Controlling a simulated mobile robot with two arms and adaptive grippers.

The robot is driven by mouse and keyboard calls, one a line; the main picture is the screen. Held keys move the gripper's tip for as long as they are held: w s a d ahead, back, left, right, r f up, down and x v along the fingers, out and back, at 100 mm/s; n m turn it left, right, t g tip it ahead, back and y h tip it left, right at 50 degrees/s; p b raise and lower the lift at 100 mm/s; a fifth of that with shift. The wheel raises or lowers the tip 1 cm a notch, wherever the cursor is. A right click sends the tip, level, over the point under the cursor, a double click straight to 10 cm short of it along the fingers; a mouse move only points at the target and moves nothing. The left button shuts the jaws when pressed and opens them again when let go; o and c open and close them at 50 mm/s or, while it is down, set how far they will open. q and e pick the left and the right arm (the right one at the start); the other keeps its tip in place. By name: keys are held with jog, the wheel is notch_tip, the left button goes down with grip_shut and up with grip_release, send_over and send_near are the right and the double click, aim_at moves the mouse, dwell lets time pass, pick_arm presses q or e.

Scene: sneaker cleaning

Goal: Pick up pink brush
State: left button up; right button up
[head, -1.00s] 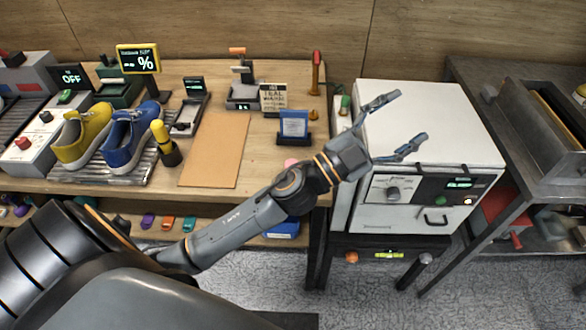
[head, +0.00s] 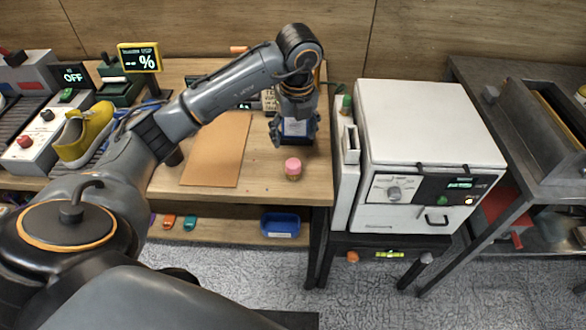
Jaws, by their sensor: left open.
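The pink brush (head: 293,169) is a small upright piece with a pink top and a tan lower part. It stands near the front right edge of the wooden table. My left gripper (head: 294,138) points down over the table, open and empty, just behind the brush in the picture and apart from it. Its fingers are spread in front of a small blue and white sign. My right gripper is not in view.
A tan mat (head: 217,150) lies left of the brush. A yellow sneaker (head: 84,134) sits at the left; my arm hides most of the blue one. A white machine (head: 425,120) stands right of the table. A blue tray (head: 281,224) is on the lower shelf.

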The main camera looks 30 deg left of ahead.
aim_at(293, 163)
pick_arm(q)
jog(key=f, duration=0.2)
jog(key=f+p, duration=0.1)
jog(key=f, duration=0.2)
jog(key=a+f, duration=0.1)
jog(key=f, duration=0.2)
jog(key=shift+w, duration=0.3)
jog(key=f, duration=0.1)
jog(key=f+p, duration=0.1)
jog(key=f, duration=0.1)
jog(key=f+p, duration=0.1)
jog(key=shift+w+a+f, duration=0.1)
jog(key=shift+w+f, duration=0.2)
jog(key=shift+w, duration=0.1)
jog(key=shift+w+f, duration=0.1)
jog(key=shift+f, duration=0.35)
jog(key=c, duration=1.3)
jog(key=shift+o, duration=0.2)
